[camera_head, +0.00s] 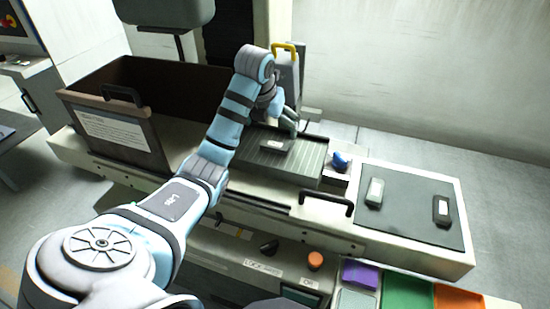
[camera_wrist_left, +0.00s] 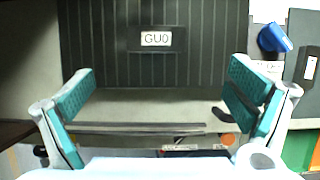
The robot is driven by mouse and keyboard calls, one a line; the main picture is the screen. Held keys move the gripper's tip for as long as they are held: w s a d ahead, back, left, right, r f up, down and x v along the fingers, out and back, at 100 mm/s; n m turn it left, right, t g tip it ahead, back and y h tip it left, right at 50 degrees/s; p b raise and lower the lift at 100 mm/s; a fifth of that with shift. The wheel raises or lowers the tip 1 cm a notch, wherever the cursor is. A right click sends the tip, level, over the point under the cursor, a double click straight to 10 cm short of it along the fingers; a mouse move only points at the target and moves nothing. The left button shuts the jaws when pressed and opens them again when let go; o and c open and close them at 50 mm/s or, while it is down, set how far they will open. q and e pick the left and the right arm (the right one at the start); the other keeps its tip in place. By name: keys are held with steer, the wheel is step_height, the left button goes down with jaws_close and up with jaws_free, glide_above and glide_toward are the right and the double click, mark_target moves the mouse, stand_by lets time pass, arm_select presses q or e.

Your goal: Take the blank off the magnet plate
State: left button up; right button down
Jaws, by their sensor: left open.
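The magnet plate (camera_head: 300,163) is a dark grooved slab in the middle of the machine bed. The blank (camera_head: 276,146) is a small dark block with a white label, lying on it. In the left wrist view the blank (camera_wrist_left: 172,46) reads "GU0" and lies flat on the striped plate (camera_wrist_left: 100,70), beyond my fingertips. My left gripper (camera_head: 290,122) is over the far part of the plate, partly hidden by its wrist. In its wrist view the left gripper (camera_wrist_left: 160,88) has its teal pads wide apart, with nothing between them. My right gripper is out of view.
A blue knob (camera_head: 341,160) stands just right of the plate. A brown open-topped box (camera_head: 120,110) is to the left. A dark mat (camera_head: 408,213) with two labelled blocks lies at right. A black handle (camera_head: 327,200) and coloured bins (camera_head: 405,292) are in front.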

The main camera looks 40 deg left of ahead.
mark_target(275, 145)
arm_select(q)
steer(key=x, duration=0.9)
steer(key=shift+a+f, duration=0.25)
steer(key=shift+a, duration=0.1)
steer(key=shift+w+f, duration=0.25)
steer(key=shift+w, duration=0.05)
steer(key=c, duration=1.7)
